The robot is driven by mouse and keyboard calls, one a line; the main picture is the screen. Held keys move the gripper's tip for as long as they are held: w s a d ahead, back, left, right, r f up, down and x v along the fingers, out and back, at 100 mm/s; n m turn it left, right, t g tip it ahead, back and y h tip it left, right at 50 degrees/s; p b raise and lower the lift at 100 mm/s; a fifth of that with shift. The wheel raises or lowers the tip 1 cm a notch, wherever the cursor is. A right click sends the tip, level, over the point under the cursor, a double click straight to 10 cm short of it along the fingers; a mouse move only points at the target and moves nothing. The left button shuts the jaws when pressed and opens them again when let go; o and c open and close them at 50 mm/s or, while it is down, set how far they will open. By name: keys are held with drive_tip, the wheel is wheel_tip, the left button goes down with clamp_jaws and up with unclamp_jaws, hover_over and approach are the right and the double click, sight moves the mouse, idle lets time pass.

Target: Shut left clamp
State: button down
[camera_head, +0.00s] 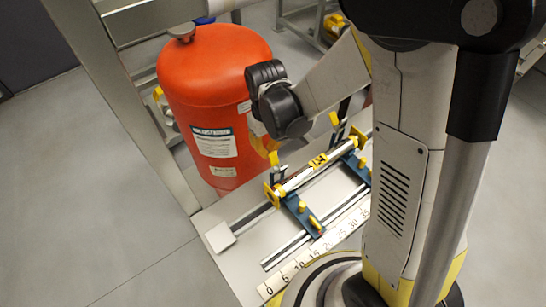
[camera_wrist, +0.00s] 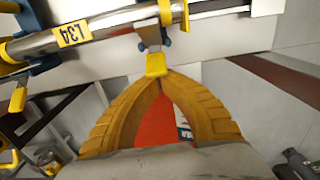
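The left clamp (camera_head: 300,210) has a blue base with yellow knobs and sits at the near left part of the rail, by a metal tube (camera_head: 298,178) labelled L34. Its yellow lever tip (camera_wrist: 157,65) points toward my gripper in the wrist view. My gripper (camera_head: 273,158) is just above the left clamp, its yellow fingers coming together at the tips. In the wrist view the fingertips (camera_wrist: 162,77) are at the lever tip and appear to touch it; I cannot tell if they pinch it. The right clamp (camera_head: 356,165) has its yellow-tipped lever (camera_head: 335,119) standing up.
A red tank (camera_head: 212,80) stands right behind my gripper, beside a metal frame post (camera_head: 120,95). A ruler strip (camera_head: 318,250) marked with numbers runs along the front of the pale bench. The grey floor at the left is clear.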

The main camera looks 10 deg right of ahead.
drive_tip(key=shift+s+d, duration=0.1)
drive_tip(key=shift+s, duration=0.05)
drive_tip(key=shift+s+d, duration=0.25)
drive_tip(key=shift+s, duration=0.35)
drive_tip(key=shift+s+d, duration=0.25)
drive_tip(key=shift+s, duration=0.3)
drive_tip(key=shift+r, duration=0.1)
drive_tip(key=shift+w+a+r+p, duration=0.1)
drive_tip(key=shift+w+r+p, duration=0.05)
drive_tip(key=shift+r+p, duration=0.85)
drive_tip(key=shift+w+a+r+p, duration=0.15)
drive_tip(key=shift+r+p, duration=0.5)
drive_tip(key=shift+r, duration=0.7)
drive_tip(key=shift+w+r+p, duration=0.2)
drive_tip(key=shift+r+p, duration=0.6)
drive_tip(key=shift+r, duration=0.35)
drive_tip(key=shift+s+f, duration=0.1)
